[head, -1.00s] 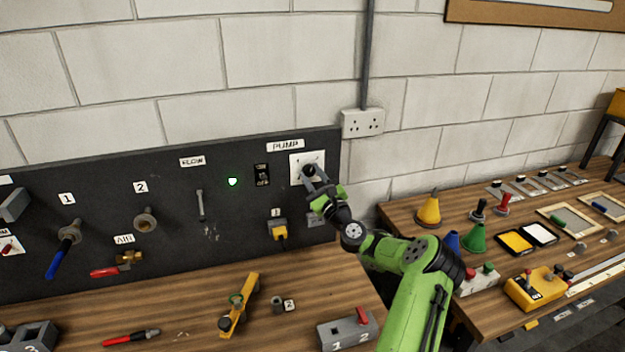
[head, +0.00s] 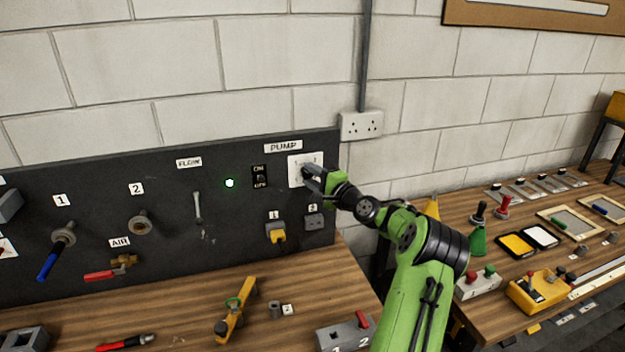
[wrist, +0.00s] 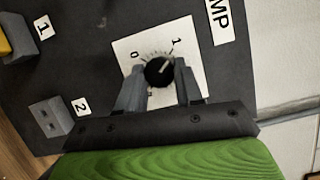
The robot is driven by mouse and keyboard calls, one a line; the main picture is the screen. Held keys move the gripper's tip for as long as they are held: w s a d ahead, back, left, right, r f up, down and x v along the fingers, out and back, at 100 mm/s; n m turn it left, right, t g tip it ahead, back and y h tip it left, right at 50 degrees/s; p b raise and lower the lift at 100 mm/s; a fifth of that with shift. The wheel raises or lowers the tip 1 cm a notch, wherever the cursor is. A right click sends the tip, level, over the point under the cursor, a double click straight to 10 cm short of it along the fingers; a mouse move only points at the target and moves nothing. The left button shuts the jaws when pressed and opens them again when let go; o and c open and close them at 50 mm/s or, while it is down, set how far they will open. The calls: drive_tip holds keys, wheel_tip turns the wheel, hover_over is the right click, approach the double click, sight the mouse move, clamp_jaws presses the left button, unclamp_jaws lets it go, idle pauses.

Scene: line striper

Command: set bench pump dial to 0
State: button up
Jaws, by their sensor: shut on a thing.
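The pump dial is a black round knob (wrist: 159,72) on a white plate (head: 296,161) under the PUMP label (head: 283,147). In the wrist view the plate shows 0 at the knob's upper left and 1 at its upper right; the lower marks are partly hidden by my fingers. A pale line on the knob points to the upper right, roughly toward the 1 side and away from 0. My gripper (head: 308,174) is shut on the knob, one finger on each side of it, as the wrist view (wrist: 160,80) also shows. In the head view my fingers largely hide the knob.
Left of the dial are an ON/OFF switch (head: 260,178) and a lit green lamp (head: 229,183). Sockets 1 (head: 275,231) and 2 (head: 314,222) sit below it, close to my gripper. A wall outlet (head: 361,125) is at the upper right.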

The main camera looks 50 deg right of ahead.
drive_tip(key=n+g+b, duration=0.1)
drive_tip(key=n+g, duration=0.1)
drive_tip(key=n, duration=0.2)
drive_tip(key=shift+a, duration=0.1)
drive_tip(key=n+g+h+b, duration=0.1)
drive_tip(key=n+g+b, duration=0.1)
drive_tip(key=n, duration=0.2)
drive_tip(key=shift+w+a+r+b, duration=0.1)
drive_tip(key=shift+b, duration=0.2)
drive_tip(key=n+g+h+b, duration=0.1)
drive_tip(key=n+h+b, duration=0.1)
drive_tip(key=n, duration=0.1)
drive_tip(key=shift+a+b, duration=0.1)
drive_tip(key=shift+b, duration=0.25)
drive_tip(key=n+b, duration=0.1)
drive_tip(key=n+g+h+b, duration=0.1)
drive_tip(key=n+b, duration=0.1)
drive_tip(key=shift+a+n+g+h, duration=0.1)
drive_tip(key=shift+n+g+h, duration=0.2)
drive_tip(key=o, duration=1)
drive_tip(key=shift+o, duration=0.2)
drive_tip(key=shift+r, duration=0.15)
